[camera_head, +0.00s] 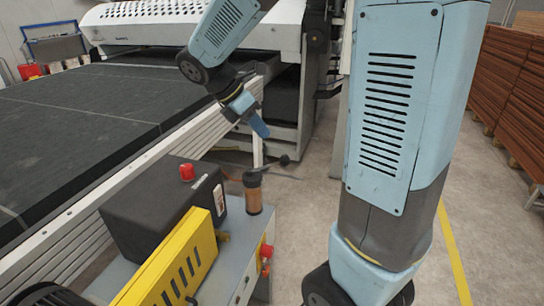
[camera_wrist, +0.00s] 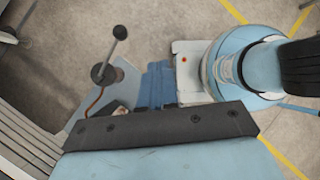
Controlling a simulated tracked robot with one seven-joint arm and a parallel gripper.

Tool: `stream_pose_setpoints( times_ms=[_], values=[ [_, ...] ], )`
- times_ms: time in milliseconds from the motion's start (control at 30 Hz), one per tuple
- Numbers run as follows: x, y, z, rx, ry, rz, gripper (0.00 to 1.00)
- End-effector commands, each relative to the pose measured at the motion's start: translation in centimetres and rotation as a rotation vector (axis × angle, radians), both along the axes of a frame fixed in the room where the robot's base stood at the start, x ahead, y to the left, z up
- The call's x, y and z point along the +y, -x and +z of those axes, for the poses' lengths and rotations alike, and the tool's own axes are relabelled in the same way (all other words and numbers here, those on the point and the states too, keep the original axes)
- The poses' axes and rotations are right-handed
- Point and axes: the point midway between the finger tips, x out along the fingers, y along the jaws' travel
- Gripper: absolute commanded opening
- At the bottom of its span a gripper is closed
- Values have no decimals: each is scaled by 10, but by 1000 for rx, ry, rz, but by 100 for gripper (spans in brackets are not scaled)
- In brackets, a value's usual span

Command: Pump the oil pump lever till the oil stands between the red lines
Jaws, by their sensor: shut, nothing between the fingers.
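The oil pump (camera_head: 253,196), an amber cylinder with a dark cap, stands upright at the far corner of a grey cabinet. Its lever with a black knob (camera_head: 284,160) sticks out to the right; the wrist view shows the lever's knob (camera_wrist: 120,32) and rod, uncovered, left of my gripper. My gripper (camera_head: 261,130) is shut and empty, above the pump and apart from the lever; its blue fingers show in the wrist view (camera_wrist: 157,85). A black tank (camera_head: 150,212) with a red cap carries a small white plate with red marks (camera_head: 218,198). The oil level is too small to read.
The coater's dark conveyor (camera_head: 80,110) fills the left, with a ribbed side rail (camera_head: 120,185). A yellow guard (camera_head: 175,265) and a red button (camera_head: 266,251) are close to the pump. Wooden stacks (camera_head: 515,95) stand right; the floor between is clear.

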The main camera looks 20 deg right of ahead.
Motion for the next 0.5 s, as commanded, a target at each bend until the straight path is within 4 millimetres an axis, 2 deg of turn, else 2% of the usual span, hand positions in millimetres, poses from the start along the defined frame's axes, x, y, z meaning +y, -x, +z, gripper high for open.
stream_pose_setpoints(
  times_ms=[500],
  values=[
    [38,-69,-46,504,213,512,0]
  ],
)
